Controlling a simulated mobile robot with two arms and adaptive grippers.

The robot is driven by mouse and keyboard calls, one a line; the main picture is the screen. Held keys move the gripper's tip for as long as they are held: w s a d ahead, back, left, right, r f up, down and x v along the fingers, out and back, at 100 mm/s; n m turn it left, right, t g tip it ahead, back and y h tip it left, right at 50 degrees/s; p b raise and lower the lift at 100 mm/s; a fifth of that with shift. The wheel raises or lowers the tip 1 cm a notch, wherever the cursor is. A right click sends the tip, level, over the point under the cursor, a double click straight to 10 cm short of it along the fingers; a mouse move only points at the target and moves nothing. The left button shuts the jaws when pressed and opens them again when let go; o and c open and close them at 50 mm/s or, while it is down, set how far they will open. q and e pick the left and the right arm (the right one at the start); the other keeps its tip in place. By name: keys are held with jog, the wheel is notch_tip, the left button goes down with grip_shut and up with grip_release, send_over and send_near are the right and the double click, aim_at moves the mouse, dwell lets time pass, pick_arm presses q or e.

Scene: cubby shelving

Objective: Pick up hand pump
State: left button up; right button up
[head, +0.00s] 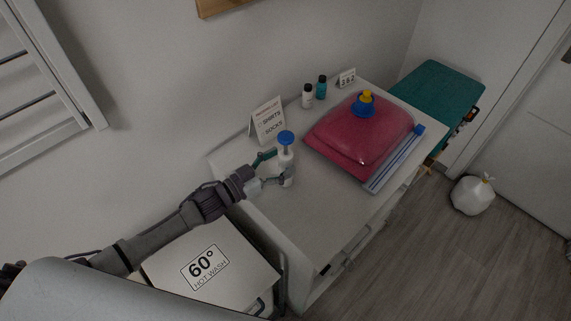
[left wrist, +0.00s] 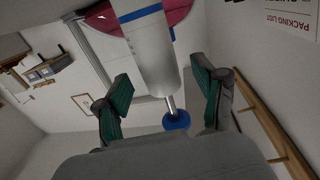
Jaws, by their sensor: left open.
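The hand pump is a white cylinder (head: 287,165) with a blue round knob on top, standing upright near the left end of the white cabinet top. My left gripper (head: 275,170) is at the pump from the left, with its teal-padded fingers open. In the left wrist view the pump (left wrist: 150,50) appears between and beyond the two spread fingers (left wrist: 163,85), with its metal rod and blue knob (left wrist: 176,120) close to the palm side. There is a visible gap on both sides, so no grip shows. My right gripper is not in view.
A pink vacuum bag (head: 345,145) with a blue and yellow valve lies right of the pump. A packing-list sign (head: 268,121) stands close behind it. Two small bottles (head: 314,92) and a number card (head: 346,78) stand at the back. A white "60° hot wash" box (head: 240,245) sits lower left.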

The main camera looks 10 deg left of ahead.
pick_arm(q)
jog(key=shift+x, duration=1.05)
jog(key=shift+f, duration=0.1)
jog(key=shift+c, duration=1.4)
grip_shut()
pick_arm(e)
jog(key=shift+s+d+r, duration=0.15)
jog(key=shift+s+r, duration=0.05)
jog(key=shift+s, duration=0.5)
